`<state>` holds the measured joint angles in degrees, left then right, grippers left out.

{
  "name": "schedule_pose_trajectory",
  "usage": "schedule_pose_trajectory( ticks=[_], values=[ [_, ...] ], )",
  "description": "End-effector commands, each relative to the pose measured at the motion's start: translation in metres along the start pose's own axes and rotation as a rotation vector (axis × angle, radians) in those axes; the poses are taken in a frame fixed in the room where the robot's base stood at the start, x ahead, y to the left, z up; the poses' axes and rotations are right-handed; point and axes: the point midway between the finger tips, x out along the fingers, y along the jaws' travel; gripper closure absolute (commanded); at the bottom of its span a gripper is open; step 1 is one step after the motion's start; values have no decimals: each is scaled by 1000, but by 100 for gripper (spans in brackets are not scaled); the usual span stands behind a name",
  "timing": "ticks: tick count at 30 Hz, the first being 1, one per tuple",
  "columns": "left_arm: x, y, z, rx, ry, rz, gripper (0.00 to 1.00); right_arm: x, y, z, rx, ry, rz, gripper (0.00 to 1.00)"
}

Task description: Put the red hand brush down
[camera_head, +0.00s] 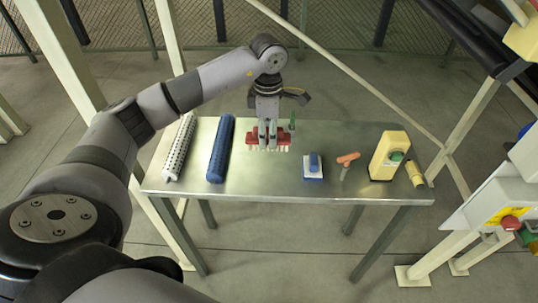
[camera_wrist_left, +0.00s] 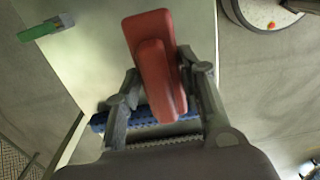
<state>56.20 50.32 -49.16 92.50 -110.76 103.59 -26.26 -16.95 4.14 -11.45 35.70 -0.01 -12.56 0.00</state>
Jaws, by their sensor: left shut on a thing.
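The red hand brush (camera_head: 256,139) has a red body with pale bristles pointing down. It shows in the head view over the middle of the metal table (camera_head: 250,187). My left gripper (camera_head: 268,146) comes down from above and is shut on the brush. In the left wrist view the brush (camera_wrist_left: 155,62) lies between the two fingers of my left gripper (camera_wrist_left: 160,108). I cannot tell whether the bristles touch the table top. My right gripper is in neither view.
A blue roller (camera_head: 220,150) and a white perforated roller (camera_head: 179,150) lie to the left. A blue-and-white brush (camera_head: 313,168), an orange-handled tool (camera_head: 347,160) and a yellow device (camera_head: 388,156) stand to the right. A green-handled thing (camera_head: 292,122) is behind the gripper.

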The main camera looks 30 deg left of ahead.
Motion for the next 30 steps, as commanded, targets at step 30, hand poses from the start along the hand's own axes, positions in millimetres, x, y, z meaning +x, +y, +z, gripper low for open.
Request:
schedule_pose_trajectory(
  ticks=[30],
  values=[
    [95, 0, 0, 3, -1, 1, 86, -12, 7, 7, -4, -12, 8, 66]
  ],
)
